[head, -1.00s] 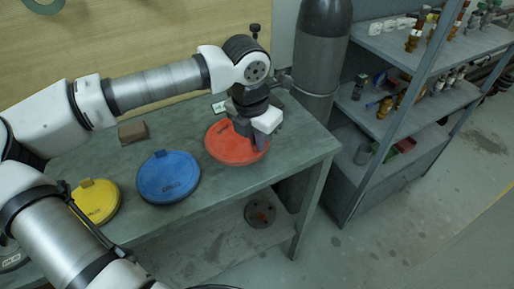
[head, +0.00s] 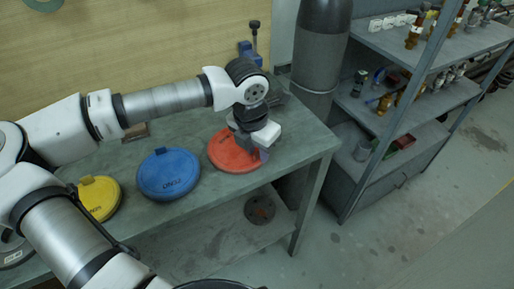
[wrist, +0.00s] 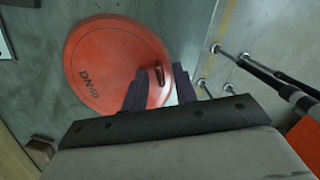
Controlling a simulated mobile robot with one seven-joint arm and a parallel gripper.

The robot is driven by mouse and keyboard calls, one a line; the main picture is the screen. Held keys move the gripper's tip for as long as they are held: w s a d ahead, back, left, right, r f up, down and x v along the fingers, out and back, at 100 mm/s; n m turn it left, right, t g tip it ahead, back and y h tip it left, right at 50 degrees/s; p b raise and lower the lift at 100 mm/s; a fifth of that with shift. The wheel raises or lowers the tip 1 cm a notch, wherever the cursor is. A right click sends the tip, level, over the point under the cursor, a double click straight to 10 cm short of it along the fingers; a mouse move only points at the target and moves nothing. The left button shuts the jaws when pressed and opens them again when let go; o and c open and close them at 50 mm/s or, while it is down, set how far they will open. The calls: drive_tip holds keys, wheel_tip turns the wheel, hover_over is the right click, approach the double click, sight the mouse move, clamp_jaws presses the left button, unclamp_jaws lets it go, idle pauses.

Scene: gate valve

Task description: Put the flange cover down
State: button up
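The red flange cover (head: 226,150), a round disc marked DN40, lies flat on the grey-green bench (head: 215,195) near its right end. It fills the upper middle of the wrist view (wrist: 100,60). My gripper (head: 258,153) is over the cover's right side, low and close to it. In the wrist view, my gripper's two dark fingers (wrist: 160,88) stand apart, with the cover's small upright tab (wrist: 160,75) between them. A gap shows on each side of the tab. The fingertips' exact height over the disc is hard to tell.
A blue cover (head: 168,175) and a yellow cover (head: 100,200) lie to the left on the bench. A blue fitting (head: 248,52) stands behind my wrist. A grey cylinder (head: 320,60) and a loaded shelf (head: 400,120) are to the right. The bench's right edge is close to the red cover.

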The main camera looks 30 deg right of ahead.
drive_tip(key=shift+r, duration=0.15)
drive_tip(key=shift+r+p, duration=0.15)
drive_tip(key=shift+p, duration=0.15)
wheel_tip(320, 180, up, 12)
drive_tip(key=a+b, duration=0.1)
drive_tip(key=b, duration=0.2)
drive_tip(key=shift+s+a+f, duration=0.2)
drive_tip(key=shift+s+a, duration=0.1)
drive_tip(key=shift+s, duration=0.1)
